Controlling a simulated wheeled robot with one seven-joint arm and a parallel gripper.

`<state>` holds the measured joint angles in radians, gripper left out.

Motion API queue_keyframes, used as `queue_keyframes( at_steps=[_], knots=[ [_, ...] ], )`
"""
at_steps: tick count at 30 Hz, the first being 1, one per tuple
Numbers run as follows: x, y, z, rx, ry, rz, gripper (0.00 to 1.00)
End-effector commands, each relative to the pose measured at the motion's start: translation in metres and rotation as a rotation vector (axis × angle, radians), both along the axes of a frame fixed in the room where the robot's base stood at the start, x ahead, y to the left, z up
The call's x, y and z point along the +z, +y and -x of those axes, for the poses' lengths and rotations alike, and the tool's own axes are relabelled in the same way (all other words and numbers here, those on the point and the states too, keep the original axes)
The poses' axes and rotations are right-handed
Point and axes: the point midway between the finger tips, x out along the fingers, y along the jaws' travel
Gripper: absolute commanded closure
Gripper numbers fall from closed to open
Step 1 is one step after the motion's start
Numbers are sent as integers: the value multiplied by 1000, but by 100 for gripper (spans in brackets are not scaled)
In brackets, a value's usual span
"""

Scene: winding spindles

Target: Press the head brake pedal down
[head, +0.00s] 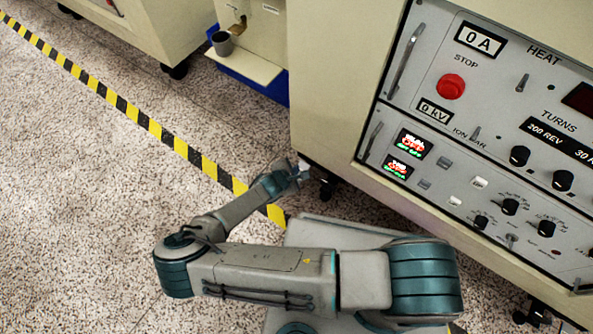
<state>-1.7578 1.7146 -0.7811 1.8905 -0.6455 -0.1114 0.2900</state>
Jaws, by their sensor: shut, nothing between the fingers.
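My gripper (303,168) is small in the head view, at the end of my arm. It is low beside the bottom corner of the cream cabinet (335,90). It is shut, and I see nothing held in it. I cannot make out a head brake pedal in this view. The arm or the cabinet's lower edge may hide it.
A control panel with a red STOP button (451,86), knobs and switches fills the right. A grey cup (222,43) stands on a small shelf at the back. Yellow-black floor tape (150,124) runs diagonally. The speckled floor (70,210) at left is clear.

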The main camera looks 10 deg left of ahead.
Motion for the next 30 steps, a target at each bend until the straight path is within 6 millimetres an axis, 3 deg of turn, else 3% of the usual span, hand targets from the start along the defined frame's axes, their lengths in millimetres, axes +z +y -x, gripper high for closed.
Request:
queue_keyframes(
  at_steps=[11,25,30],
  knots=[
    [3,0,0,1,0,1,100],
    [48,-1,0,0,0,2,100],
    [51,-1,0,0,0,2,100]
  ],
)
